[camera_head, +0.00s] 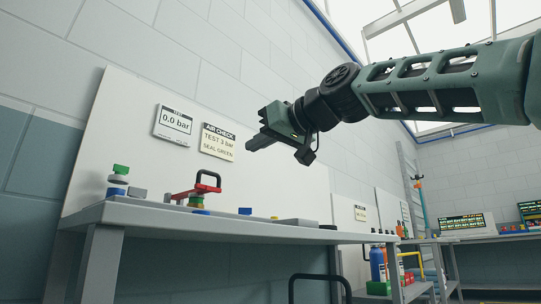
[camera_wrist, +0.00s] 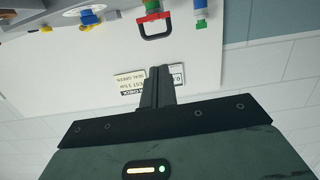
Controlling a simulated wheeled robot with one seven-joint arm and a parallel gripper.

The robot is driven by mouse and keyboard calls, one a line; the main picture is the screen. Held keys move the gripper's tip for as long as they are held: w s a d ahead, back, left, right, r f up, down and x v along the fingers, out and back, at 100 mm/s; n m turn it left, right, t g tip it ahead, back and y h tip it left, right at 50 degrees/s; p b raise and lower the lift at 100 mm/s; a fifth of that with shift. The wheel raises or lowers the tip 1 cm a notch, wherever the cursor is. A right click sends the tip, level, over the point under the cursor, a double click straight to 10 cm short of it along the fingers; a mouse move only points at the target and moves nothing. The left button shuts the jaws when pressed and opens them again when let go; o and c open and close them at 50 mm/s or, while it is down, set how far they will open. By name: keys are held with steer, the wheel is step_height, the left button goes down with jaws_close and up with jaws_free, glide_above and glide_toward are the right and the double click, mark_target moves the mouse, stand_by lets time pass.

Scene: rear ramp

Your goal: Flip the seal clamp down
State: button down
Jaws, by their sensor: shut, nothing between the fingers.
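In the wrist view, which is upside down, the clamp's black loop (camera_wrist: 155,30) shows at the top, beyond the fingertips. My gripper (camera_head: 254,143) is shut and empty, held in the air above and to the right of the clamp, not touching it. In the wrist view its fingers (camera_wrist: 157,80) are together.
A grey bench (camera_head: 150,214) carries a green-topped fitting (camera_head: 119,178) left of the clamp and small blue and yellow parts to its right. A white back panel (camera_head: 90,140) holds a "0.0 bar" display (camera_head: 174,122) and an "AIR CHECK" sign (camera_head: 218,142).

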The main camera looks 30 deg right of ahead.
steer(key=shift+b+v, duration=1.25)
steer(key=shift+v, duration=0.45)
